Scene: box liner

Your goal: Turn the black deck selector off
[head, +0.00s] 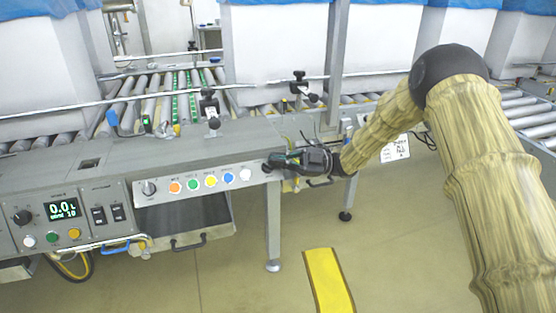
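Another black knob (22,217) is on the grey control box at the far left. The labels are too small to read, so I cannot tell which is the deck selector. My gripper (272,162) is at the right end of the strip panel, beside the white button and far right of both knobs. Its fingertips are small and dark; I cannot tell whether they touch the panel or what they cover.
The strip panel holds orange, green, yellow, blue and white buttons (246,174). The grey control box (75,213) carries a lit display, black rocker switches and more buttons. A steel leg (273,225) stands below my gripper. Large white boxes (275,45) with blue liners stand behind.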

